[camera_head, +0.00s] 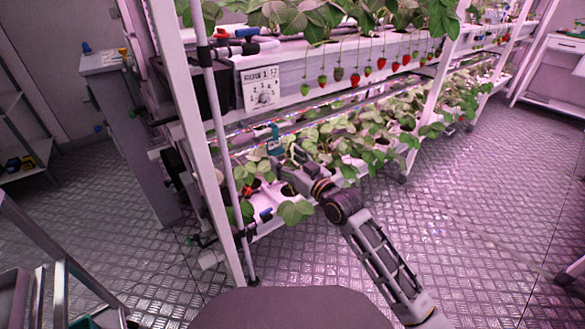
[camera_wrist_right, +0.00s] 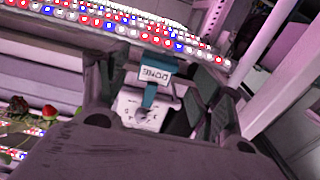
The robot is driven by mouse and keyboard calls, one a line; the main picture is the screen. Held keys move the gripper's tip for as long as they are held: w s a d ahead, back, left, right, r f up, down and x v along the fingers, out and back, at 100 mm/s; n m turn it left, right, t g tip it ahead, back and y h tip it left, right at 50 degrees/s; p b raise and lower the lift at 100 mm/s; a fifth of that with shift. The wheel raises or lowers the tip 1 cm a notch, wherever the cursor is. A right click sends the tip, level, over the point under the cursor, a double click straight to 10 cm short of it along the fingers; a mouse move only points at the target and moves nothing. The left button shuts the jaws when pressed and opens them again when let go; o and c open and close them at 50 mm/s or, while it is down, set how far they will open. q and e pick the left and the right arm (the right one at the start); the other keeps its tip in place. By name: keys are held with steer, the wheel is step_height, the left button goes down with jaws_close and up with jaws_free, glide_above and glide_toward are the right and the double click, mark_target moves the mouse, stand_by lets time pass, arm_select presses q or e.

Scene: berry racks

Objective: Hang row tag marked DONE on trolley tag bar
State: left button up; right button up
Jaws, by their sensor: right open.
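In the right wrist view the tag (camera_wrist_right: 158,73) shows a white label whose letters look like DONE, seen turned round. My right gripper (camera_head: 286,160) reaches to the tag from the lower right. It is open, and in the wrist view the tag appears between its fingers (camera_wrist_right: 160,90); I cannot tell if they touch it. My left gripper is not in view. I cannot make out a trolley tag bar for certain.
The rack's white post (camera_head: 222,150) stands just left of the tag. Strawberry plants (camera_head: 345,140) fill the lower shelf beside my gripper. A metal frame (camera_head: 60,270) stands at the lower left. The floor (camera_head: 480,220) to the right is clear.

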mark_target(279, 153)
steer(key=shift+x, duration=1)
steer(key=shift+p+x, duration=0.3)
steer(key=shift+x, duration=0.75)
steer(key=shift+w+a, duration=0.15)
steer(key=shift+w, duration=0.05)
steer(key=c, duration=0.9)
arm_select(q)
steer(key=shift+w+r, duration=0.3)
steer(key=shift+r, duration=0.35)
arm_select(e)
steer(key=shift+r, duration=0.1)
arm_select(q)
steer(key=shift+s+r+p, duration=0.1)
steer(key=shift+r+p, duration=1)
steer(key=shift+p, duration=0.1)
arm_select(e)
steer(key=shift+r, duration=1)
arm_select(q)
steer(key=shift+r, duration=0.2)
arm_select(e)
steer(key=shift+s, duration=0.15)
